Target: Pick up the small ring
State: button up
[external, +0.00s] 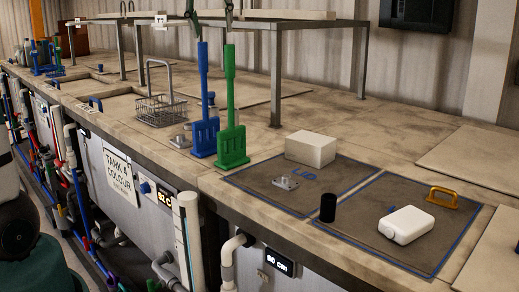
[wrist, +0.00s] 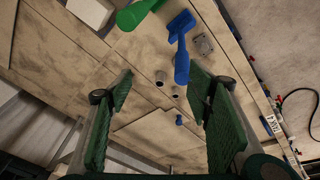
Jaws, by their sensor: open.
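My gripper (wrist: 160,86) shows in the wrist view, with its two green-padded fingers wide apart and nothing between the pads. I cannot make out either ring in the external view.
A blue paddle (external: 205,110) and a green paddle (external: 231,115) stand upright on the bench. A wire basket (external: 160,109), white box (external: 311,148), black cylinder (external: 328,208) and white bottle (external: 406,224) are also there. A metal-legged shelf (external: 277,80) spans the back.

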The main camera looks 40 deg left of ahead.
jog(key=w+a+f+n+g+h, duration=0.1)
jog(key=w+a+f+n, duration=0.3)
jog(key=a, duration=1)
jog(key=w+a+f+n+g, duration=0.25)
jog(key=w+a+f, duration=0.35)
jog(key=a, duration=0.9)
notch_tip(320, 180, down, 20)
jog(key=shift+s+d+t, duration=0.25)
jog(key=shift+t, duration=0.1)
jog(key=shift+f, duration=1.2)
jog(key=shift+f, duration=0.15)
jog(key=shift+f, duration=2.45)
